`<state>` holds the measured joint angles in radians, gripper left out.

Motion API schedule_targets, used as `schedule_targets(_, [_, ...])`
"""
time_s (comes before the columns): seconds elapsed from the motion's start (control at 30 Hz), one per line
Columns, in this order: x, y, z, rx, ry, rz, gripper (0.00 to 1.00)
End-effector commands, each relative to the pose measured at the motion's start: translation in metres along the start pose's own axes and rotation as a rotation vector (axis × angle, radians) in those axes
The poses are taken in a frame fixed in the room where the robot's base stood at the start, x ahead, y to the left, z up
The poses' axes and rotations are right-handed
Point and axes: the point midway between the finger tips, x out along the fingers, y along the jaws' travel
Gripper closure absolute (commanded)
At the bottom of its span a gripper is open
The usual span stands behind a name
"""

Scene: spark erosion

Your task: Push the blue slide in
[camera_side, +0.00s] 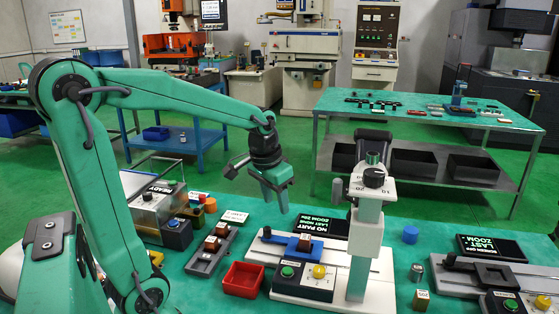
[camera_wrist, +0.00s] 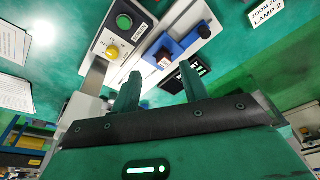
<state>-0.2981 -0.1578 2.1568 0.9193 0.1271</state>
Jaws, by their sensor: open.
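The blue slide (camera_side: 292,242) lies on the white base of the measuring stand (camera_side: 365,240), left of its upright column. A small brown-topped block sits on the slide. In the wrist view the blue slide (camera_wrist: 190,40) shows beyond my fingertips, with a dark knob at one end. My gripper (camera_side: 276,203) hangs above and a little left of the slide in the side view, fingers pointing down, apart from it. In the wrist view my gripper (camera_wrist: 160,70) has its two fingers spread with nothing held between them. How far the slide is in, I cannot tell.
A button box (camera_side: 302,276) with green and yellow buttons stands in front of the slide. A red tray (camera_side: 243,278) and a grey rack (camera_side: 213,250) with blocks lie to the left. A display (camera_side: 322,226) reads "NO PART". A second station (camera_side: 490,270) stands right.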

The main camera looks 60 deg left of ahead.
Motion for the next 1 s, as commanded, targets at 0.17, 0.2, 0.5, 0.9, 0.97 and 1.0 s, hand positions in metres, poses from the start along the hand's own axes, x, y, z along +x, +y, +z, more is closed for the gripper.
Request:
schedule_targets(0.17, [-0.011, 0.012, 0.01, 0.018, 0.031, 0.004, 0.56])
schedule_targets(0.2, [-0.013, 0.015, 0.012, 0.022, 0.038, 0.005, 0.56])
schedule_targets(0.5, [-0.028, 0.032, 0.03, 0.05, 0.086, 0.015, 0.56])
schedule_targets(0.9, [-0.042, 0.051, 0.055, 0.086, 0.148, 0.033, 0.56])
schedule_targets(0.97, [-0.044, 0.053, 0.058, 0.089, 0.156, 0.036, 0.56])
schedule_targets(1.0, [-0.044, 0.055, 0.06, 0.092, 0.16, 0.037, 0.56])
